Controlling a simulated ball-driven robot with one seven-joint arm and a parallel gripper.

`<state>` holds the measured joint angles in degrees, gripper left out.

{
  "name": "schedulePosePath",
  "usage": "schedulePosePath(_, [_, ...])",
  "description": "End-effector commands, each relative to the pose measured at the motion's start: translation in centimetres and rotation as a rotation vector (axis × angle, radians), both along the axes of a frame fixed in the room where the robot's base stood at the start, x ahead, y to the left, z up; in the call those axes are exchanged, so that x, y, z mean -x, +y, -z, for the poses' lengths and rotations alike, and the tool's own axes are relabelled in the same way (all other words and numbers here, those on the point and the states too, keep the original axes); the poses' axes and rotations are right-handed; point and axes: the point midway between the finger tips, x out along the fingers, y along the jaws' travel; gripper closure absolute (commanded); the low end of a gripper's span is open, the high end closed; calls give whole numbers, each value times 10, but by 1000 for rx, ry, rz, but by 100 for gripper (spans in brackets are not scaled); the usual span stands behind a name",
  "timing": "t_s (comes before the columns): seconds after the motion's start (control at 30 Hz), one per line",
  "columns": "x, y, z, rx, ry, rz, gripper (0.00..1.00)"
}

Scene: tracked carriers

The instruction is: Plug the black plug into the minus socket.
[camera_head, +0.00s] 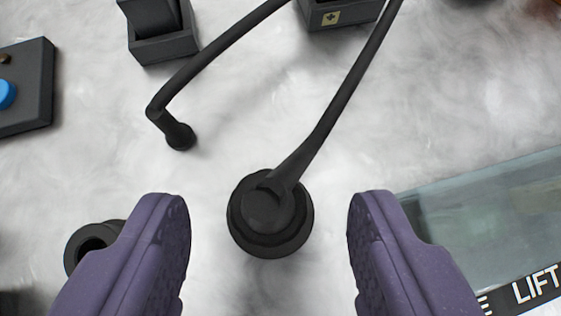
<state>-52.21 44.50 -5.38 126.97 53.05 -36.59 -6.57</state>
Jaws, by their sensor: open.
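A round black plug (268,215) with a dark cable stands on the pale marbled surface at the centre of the view. The cable runs up and to the right from its top. My gripper (269,240) is open, with one purple finger on each side of the plug and a clear gap on both sides. A black ring-shaped opening (92,244), perhaps a socket, is partly hidden behind the left finger. I see no minus mark on it.
A second dark cable end (179,137) meets the surface up and left of the plug. A black rocker-like block (163,47) is at the top. A dark box with a blue button (28,88) is at left. A glassy panel (490,215) marked "LIFT" is at right.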

Motion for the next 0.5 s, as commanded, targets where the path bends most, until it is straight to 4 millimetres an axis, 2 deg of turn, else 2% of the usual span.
schedulePosePath(0.03, [-7, 0, 12, 0, -1, 3, 43])
schedulePosePath(0.13, [-18, 0, 21, -1, 0, 1, 43])
schedulePosePath(0.37, [-21, 0, 21, 0, 1, 0, 43])
schedulePosePath(0.47, [-21, 1, 21, -1, 1, -1, 62])
schedulePosePath(0.5, [-21, 1, 21, -1, 1, -1, 71])
